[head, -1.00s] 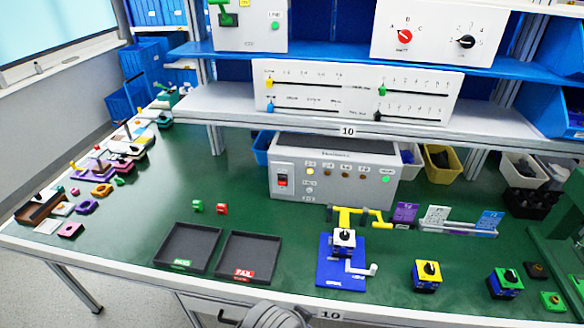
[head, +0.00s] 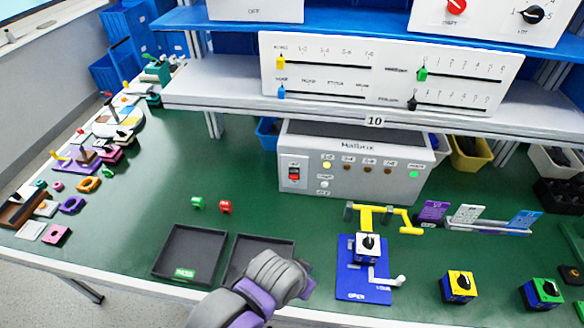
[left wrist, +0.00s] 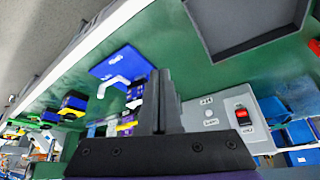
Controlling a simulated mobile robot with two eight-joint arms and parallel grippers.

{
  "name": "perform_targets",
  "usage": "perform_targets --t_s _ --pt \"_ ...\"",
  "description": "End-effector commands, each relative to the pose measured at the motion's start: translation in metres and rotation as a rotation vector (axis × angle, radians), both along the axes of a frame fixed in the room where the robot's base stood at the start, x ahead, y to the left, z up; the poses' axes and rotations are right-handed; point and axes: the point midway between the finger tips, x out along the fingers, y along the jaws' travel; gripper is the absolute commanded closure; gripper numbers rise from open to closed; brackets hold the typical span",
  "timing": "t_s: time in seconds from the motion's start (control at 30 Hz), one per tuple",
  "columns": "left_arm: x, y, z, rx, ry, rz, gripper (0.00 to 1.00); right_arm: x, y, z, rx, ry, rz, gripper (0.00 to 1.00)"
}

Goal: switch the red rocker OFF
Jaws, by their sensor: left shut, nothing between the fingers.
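The red rocker (head: 294,173) is set in a white plate at the left end of the grey control box front. It also shows in the left wrist view (left wrist: 243,113), to the right of the fingers. I cannot tell for sure which way it is tipped. My left gripper (left wrist: 163,95) is shut and empty, apart from the box. In the head view its grey body (head: 272,274) is over the right black tray, in front of and below the rocker, and hides its own fingers. My right gripper is not in view.
The grey box (head: 352,160) has a yellow lamp and a green lamp lit. A shelf (head: 240,98) overhangs behind it. Small green and red pieces (head: 211,206) lie between trays and box.

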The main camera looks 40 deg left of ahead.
Motion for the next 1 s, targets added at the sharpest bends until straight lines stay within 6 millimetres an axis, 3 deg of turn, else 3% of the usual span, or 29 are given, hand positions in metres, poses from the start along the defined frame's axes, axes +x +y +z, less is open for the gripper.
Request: perform_targets --t_s 0.3,0.43,0.57,0.8,1.0 --pt "0.001 0.001 -0.001 0.008 0.002 -0.002 1.0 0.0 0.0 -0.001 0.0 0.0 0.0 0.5" --pt "0.009 0.014 -0.008 0.094 0.022 -0.03 1.0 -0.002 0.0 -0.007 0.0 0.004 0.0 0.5" --pt "0.032 0.047 -0.02 0.305 0.071 -0.089 1.0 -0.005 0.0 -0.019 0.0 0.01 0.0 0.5" --pt "0.095 0.12 -0.036 0.838 0.187 -0.201 1.0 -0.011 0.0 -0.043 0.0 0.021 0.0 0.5" --pt "0.136 0.15 -0.036 1.184 0.253 -0.237 1.0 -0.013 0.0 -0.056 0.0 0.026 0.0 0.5"
